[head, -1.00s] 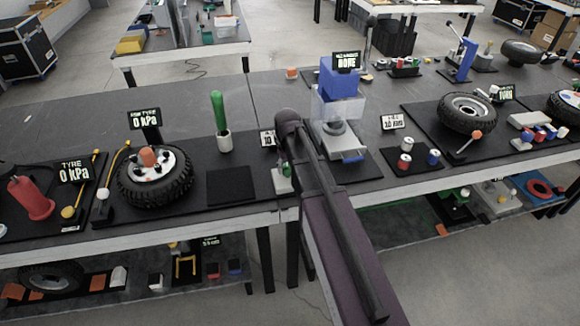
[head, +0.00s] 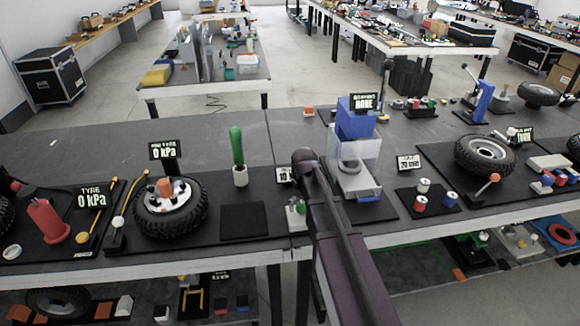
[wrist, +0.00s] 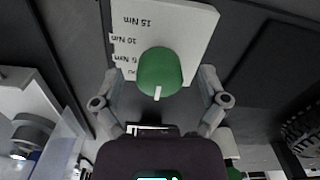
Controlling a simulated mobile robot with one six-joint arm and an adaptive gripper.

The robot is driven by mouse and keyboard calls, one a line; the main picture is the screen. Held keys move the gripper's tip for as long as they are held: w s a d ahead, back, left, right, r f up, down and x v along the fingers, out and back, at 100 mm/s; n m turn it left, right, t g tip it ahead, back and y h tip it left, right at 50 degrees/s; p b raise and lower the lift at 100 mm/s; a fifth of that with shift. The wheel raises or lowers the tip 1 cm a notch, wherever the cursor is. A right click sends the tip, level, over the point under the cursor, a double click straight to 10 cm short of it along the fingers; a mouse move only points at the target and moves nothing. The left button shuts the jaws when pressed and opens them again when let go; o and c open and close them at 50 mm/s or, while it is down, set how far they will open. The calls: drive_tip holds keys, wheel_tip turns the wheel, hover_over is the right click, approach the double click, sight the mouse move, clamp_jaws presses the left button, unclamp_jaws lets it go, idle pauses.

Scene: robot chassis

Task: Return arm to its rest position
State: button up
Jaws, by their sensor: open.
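My arm (head: 338,245) reaches forward from the bottom of the head view to the front edge of the bench, and its end hides part of what lies there. In the wrist view my gripper (wrist: 157,103) is open, with one finger on each side. A green knob (wrist: 160,72) on a white panel with torque marks (wrist: 185,25) shows between and beyond the fingers. The fingers do not visibly touch the knob. In the head view this white panel with green (head: 297,214) sits just left of my arm.
A blue-topped clear press (head: 355,150) stands right of my arm. A green-handled tool (head: 237,155) stands upright in a white cup to the left. A tyre (head: 170,210) lies further left, another tyre (head: 487,155) at right. Red and blue cans (head: 420,203) stand near the right front.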

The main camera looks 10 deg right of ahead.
drive_tip(key=s+r+m+p, duration=0.2)
drive_tip(key=s+r+p, duration=0.2)
drive_tip(key=s, duration=1.1)
drive_tip(key=shift+s+d+r, duration=0.2)
drive_tip(key=shift+s+d, duration=0.1)
drive_tip(key=shift+d, duration=0.1)
